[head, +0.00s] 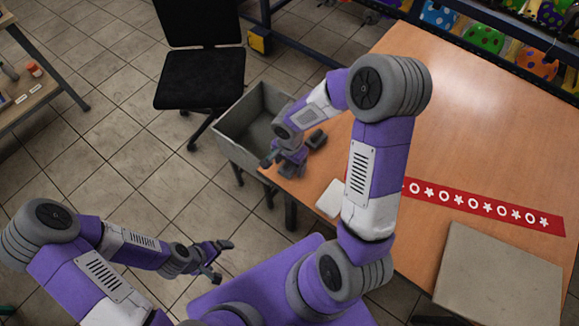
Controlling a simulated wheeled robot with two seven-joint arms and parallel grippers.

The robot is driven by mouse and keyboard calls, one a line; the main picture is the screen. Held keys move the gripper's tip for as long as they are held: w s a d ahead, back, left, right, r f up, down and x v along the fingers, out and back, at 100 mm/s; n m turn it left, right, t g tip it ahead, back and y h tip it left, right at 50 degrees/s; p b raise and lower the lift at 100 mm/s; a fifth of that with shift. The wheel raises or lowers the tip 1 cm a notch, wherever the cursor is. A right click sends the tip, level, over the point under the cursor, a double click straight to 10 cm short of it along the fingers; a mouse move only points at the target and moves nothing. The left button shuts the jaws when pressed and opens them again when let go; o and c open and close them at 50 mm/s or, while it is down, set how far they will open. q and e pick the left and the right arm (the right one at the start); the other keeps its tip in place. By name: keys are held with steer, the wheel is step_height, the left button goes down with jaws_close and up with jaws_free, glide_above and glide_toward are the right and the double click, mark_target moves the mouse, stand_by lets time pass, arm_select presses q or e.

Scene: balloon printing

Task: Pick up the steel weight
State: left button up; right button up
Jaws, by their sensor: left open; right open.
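I cannot make out the steel weight clearly. Small dark grey shapes show around my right gripper (293,160), and I cannot tell whether one of them is the weight or only gripper parts. The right gripper is open over the left edge of the wooden table (460,120), next to the grey bin. Its own wrist hides part of the table there. My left gripper (220,261) is open and empty over the tiled floor, left of the table and apart from it.
An open grey bin (234,140) stands against the table's left edge. A red strip with white stars and rings (475,205), a beige square board (500,275) and a small white piece (331,198) lie on the table. A black chair (200,77) stands behind.

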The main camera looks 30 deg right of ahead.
steer(key=shift+c, duration=0.4)
jaws_close()
steer(key=shift+r, duration=0.1)
